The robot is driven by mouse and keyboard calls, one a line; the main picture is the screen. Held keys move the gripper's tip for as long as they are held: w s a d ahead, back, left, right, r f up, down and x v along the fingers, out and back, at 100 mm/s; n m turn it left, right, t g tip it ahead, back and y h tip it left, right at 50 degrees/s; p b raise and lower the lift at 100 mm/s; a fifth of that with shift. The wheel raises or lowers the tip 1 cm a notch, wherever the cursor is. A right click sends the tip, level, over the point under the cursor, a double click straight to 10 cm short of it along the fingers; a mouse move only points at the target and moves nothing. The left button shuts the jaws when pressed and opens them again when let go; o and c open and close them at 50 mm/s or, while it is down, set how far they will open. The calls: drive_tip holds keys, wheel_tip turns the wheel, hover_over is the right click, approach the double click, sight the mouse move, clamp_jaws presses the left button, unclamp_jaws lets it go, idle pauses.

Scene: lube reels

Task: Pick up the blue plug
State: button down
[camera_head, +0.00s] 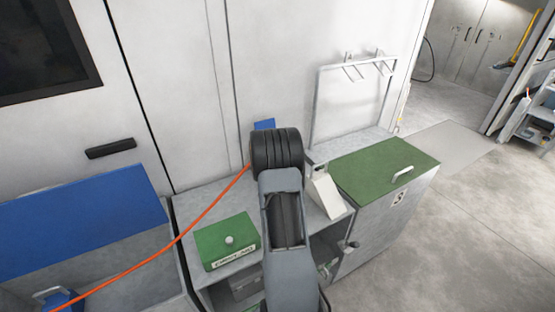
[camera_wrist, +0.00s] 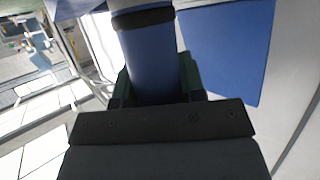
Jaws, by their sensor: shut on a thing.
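The blue plug (camera_wrist: 153,65) is a thick blue cylinder with a black band in the wrist view. It stands between the dark green fingers of my gripper (camera_wrist: 157,82), which is shut on it. The plug's far end runs out of the top of the wrist view. In the head view my arm hides the gripper and the plug's grip area. A small blue patch (camera_head: 264,124) shows just behind my arm; I cannot tell whether it is part of the plug.
A blue flat panel (camera_wrist: 228,45) is close right of the plug. An orange cable (camera_head: 185,233) runs from behind my arm to the lower left. A green box (camera_head: 227,240) and green-topped cabinet (camera_head: 380,166) flank my arm. A wall stands close behind; open floor lies right.

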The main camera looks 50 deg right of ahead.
drive_tip(key=shift+r, duration=0.15)
drive_tip(key=r, duration=0.3)
drive_tip(key=shift+a+r+p, duration=0.2)
drive_tip(key=shift+r+p, duration=0.1)
drive_tip(key=shift+r, duration=0.05)
drive_tip(key=w+r+v, duration=0.1)
drive_tip(key=v, duration=0.7)
drive_tip(key=r+p+v, duration=0.1)
drive_tip(key=r+v, duration=0.1)
drive_tip(key=v, duration=0.6)
drive_tip(key=shift+w+d, duration=0.25)
drive_tip(key=shift+w, duration=0.1)
idle(0.4)
